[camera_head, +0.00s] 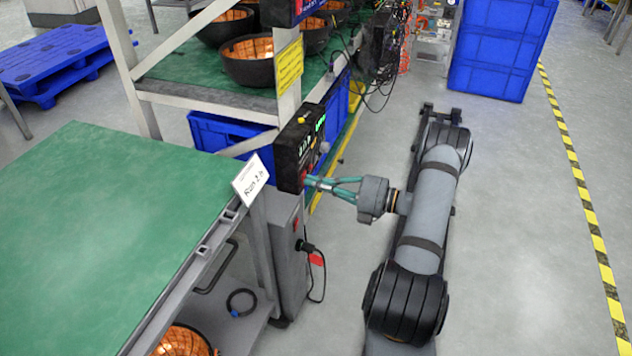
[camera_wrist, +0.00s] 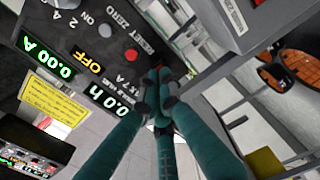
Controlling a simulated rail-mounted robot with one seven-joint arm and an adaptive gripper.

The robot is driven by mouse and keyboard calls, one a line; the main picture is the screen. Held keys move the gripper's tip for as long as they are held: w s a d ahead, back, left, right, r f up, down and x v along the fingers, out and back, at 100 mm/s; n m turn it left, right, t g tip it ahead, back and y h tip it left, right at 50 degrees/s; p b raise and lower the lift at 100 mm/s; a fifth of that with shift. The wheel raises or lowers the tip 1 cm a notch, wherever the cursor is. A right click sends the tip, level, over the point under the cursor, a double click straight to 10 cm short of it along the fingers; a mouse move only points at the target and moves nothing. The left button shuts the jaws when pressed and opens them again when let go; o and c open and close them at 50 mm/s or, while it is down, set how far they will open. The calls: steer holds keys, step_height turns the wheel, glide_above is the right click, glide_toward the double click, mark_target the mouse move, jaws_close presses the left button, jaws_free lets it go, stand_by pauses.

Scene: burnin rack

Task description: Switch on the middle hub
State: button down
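A black control box (camera_head: 298,150) hangs on the rack's front post, with green displays on its right face. In the wrist view its panel (camera_wrist: 90,48) shows tilted, with green readouts "0.00 A" and "0.0 h", an orange "OFF", grey knobs, a red button (camera_wrist: 131,55) and lettering "ON" and "RESET ZERO". My gripper (camera_head: 311,183) is at the lower part of this face. In the wrist view its teal fingers (camera_wrist: 158,84) meet at the tips, with nothing seen between them, below and right of the red button. Contact with the panel cannot be told. No label identifies the middle hub.
A green-topped table (camera_head: 90,230) with a "Run 2 h" sign (camera_head: 250,180) stands at the left. The rack shelf (camera_head: 190,70) holds black bowls with orange insides. Blue crates (camera_head: 500,45) stand at the back. The floor right of my arm is clear.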

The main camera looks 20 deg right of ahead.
steer(key=v, duration=1.4)
steer(key=shift+p, duration=0.45)
steer(key=shift+d, duration=0.15)
